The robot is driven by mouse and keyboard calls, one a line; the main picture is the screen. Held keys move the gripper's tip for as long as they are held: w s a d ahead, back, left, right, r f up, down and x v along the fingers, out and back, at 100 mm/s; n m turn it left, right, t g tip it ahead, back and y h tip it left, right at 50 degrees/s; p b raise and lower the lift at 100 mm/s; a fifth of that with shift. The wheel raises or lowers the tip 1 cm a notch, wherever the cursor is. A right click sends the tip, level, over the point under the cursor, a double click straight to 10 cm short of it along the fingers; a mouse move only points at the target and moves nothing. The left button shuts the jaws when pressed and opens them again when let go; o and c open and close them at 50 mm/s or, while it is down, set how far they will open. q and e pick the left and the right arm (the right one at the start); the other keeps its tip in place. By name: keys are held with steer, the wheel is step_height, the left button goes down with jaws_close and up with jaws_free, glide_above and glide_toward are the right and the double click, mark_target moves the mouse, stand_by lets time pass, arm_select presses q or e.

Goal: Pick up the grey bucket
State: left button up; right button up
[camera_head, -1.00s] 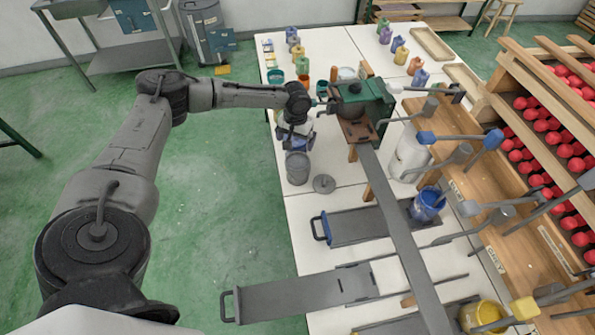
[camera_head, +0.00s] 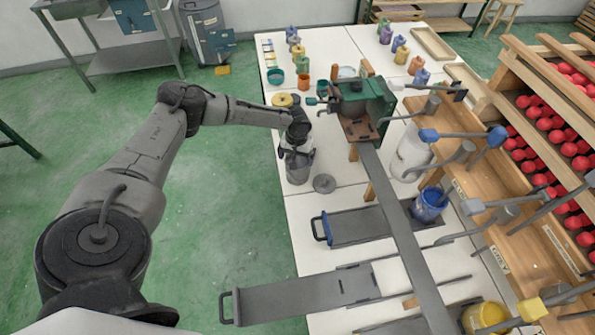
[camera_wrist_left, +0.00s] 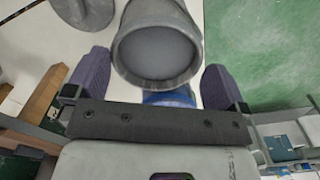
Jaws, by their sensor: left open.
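The grey bucket (camera_head: 298,174) stands upright on the white table, near its left edge. My left gripper (camera_head: 296,152) is just over the bucket in the head view and hides part of its top. In the left wrist view the grey bucket (camera_wrist_left: 157,40) lies between the two purple-grey fingers of my left gripper (camera_wrist_left: 155,68). The fingers are spread, with a visible gap to the bucket on the right side. Whether the left finger touches it is hard to tell. My right gripper is not in view.
A round grey lid (camera_head: 324,183) lies right of the bucket. A green machine (camera_head: 362,103) stands behind and to the right. A dark tray with a blue handle (camera_head: 362,225) lies in front. Small coloured pots and a yellow lid (camera_head: 283,100) are farther back.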

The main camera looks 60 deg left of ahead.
arm_select(q)
steer(key=shift+d+f+b, duration=0.2)
steer(key=shift+f+b, duration=0.25)
steer(key=shift+f, duration=1.9)
steer(key=c, duration=1)
steer(key=shift+o, duration=0.2)
steer(key=shift+r, duration=0.15)
